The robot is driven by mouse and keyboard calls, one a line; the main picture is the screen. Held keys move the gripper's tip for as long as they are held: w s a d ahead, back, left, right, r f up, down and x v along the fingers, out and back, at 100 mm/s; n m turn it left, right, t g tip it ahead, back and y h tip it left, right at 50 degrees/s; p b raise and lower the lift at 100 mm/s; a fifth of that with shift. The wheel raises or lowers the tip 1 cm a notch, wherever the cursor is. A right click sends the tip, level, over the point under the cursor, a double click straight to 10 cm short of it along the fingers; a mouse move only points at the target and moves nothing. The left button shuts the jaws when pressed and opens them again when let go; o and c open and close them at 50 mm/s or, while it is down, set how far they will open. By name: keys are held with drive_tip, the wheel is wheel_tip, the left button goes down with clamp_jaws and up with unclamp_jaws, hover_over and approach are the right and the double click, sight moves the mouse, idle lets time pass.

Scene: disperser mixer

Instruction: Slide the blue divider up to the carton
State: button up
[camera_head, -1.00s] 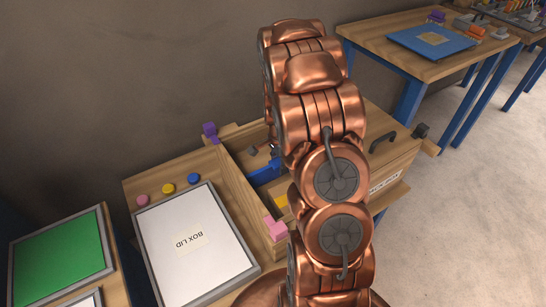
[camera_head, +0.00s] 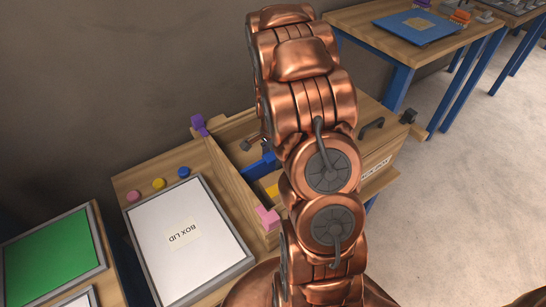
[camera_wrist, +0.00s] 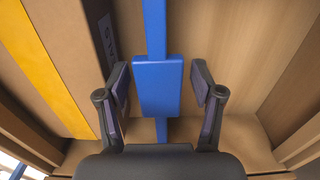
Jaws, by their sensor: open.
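The blue divider (camera_wrist: 158,30) runs up and down the wrist view as a thin strip with a wider blue block (camera_wrist: 158,85) on it. In the head view part of the divider (camera_head: 262,165) shows inside the wooden box, left of my arm. The brown carton (camera_wrist: 85,90), with a yellow strip (camera_wrist: 40,70) and a small label, lies left of the divider with a gap between. My gripper (camera_wrist: 160,95) is open, one finger on each side of the blue block, with visible gaps. In the head view my arm hides most of the gripper and the carton.
The wooden box (camera_head: 225,165) has a purple piece (camera_head: 199,124) and a pink piece (camera_head: 266,217) on its left wall. The white box lid (camera_head: 190,240) lies left of it. Bare wooden floor (camera_wrist: 220,45) shows right of the divider.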

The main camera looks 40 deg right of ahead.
drive_tip(key=shift+r, duration=0.1)
wheel_tip(320, 180, up, 12)
idle(0.6)
